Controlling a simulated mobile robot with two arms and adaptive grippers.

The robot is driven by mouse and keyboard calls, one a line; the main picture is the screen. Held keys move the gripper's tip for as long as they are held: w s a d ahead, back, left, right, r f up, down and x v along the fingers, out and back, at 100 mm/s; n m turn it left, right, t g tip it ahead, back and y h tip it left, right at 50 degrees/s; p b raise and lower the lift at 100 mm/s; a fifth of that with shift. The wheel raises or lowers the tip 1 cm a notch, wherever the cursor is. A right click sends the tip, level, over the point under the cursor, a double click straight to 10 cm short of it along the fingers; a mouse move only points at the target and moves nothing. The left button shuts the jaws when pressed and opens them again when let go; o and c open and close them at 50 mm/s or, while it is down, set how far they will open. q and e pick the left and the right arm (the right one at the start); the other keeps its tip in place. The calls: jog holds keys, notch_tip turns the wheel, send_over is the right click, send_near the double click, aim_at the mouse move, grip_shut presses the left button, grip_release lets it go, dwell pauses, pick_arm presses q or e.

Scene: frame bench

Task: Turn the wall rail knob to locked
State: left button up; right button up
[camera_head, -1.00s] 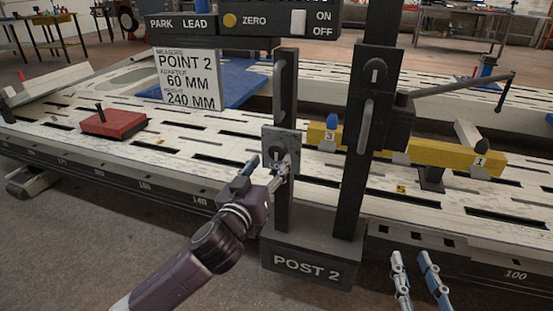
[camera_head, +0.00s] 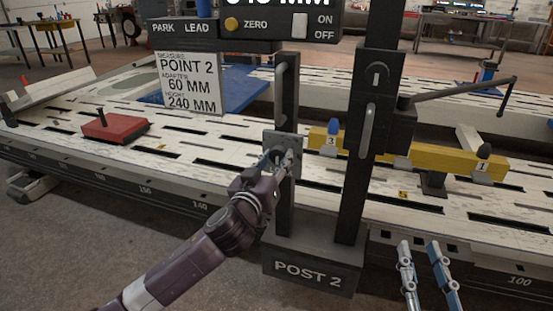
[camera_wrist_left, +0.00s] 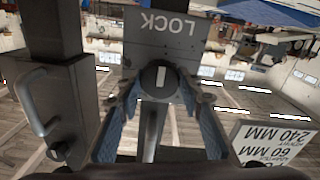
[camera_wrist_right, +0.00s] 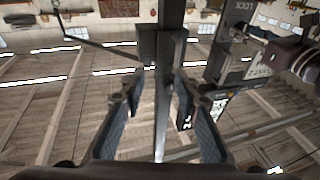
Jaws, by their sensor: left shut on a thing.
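The wall rail knob (camera_wrist_left: 160,80) is a round dark knob with a white mark, on a grey plate (camera_wrist_left: 190,50) lettered LOCK, which appears upside down in the left wrist view. The white mark stands roughly upright in that picture. The plate (camera_head: 296,143) sits on the thinner upright of Post 2 in the head view, where my gripper hides most of the knob. My left gripper (camera_head: 281,157) is shut on the knob, one finger on each side of it. My right gripper (camera_head: 420,246) is open and empty, low in front of the bench at the right.
The thick post (camera_head: 352,190) with a second knob and handle stands just right of the plate. A yellow bar (camera_head: 440,155) lies behind it on the white bench. A paper sign (camera_head: 188,82) hangs at the upper left. A red block (camera_head: 115,130) sits far left.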

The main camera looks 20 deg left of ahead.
pick_arm(q)
jog(key=shift+c, duration=0.9)
